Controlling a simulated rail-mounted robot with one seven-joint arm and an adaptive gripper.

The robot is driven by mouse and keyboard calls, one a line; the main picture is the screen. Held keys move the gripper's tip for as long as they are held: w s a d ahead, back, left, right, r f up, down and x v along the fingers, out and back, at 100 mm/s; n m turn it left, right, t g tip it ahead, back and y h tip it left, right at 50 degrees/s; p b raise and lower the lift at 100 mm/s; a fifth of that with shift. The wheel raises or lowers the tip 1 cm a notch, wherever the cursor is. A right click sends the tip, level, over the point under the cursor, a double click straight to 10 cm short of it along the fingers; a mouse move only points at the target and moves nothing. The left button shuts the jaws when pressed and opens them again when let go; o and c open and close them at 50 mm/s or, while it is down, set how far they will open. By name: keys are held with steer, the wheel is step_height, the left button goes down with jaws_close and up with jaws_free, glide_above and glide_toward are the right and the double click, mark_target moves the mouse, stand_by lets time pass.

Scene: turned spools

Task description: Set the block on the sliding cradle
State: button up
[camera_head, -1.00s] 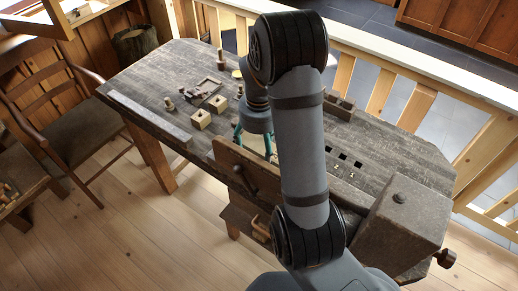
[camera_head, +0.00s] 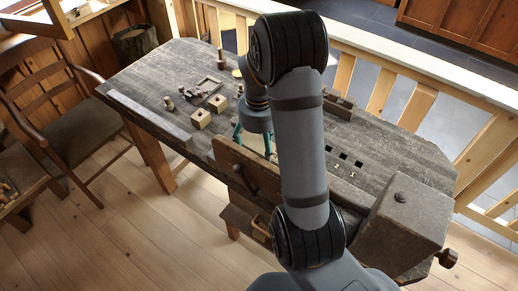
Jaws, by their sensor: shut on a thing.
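My gripper (camera_head: 254,143) has teal fingers and is low over the front edge of the workbench, partly behind my own arm. It is shut on a small pale thing between the fingers, too small and covered to make out clearly. Two pale wooden blocks with dark holes, a nearer one (camera_head: 201,118) and a farther one (camera_head: 218,103), sit on the bench left of my gripper. A dark, low wooden frame (camera_head: 196,92) lies behind them. I cannot tell for certain which piece is the sliding cradle.
The grey workbench (camera_head: 150,85) has a long flat strip (camera_head: 148,117) at its left edge. Small turned spools (camera_head: 169,103) stand near the frame. A wooden rack (camera_head: 338,106) is behind my arm. A vise board (camera_head: 245,172) and a large block-like box (camera_head: 405,222) edge the front and right.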

mark_target(258, 149)
steer(key=o, duration=1.5)
steer(key=shift+o, duration=0.6)
steer(key=shift+r+p, duration=2.75)
steer(key=shift+r, duration=1.25)
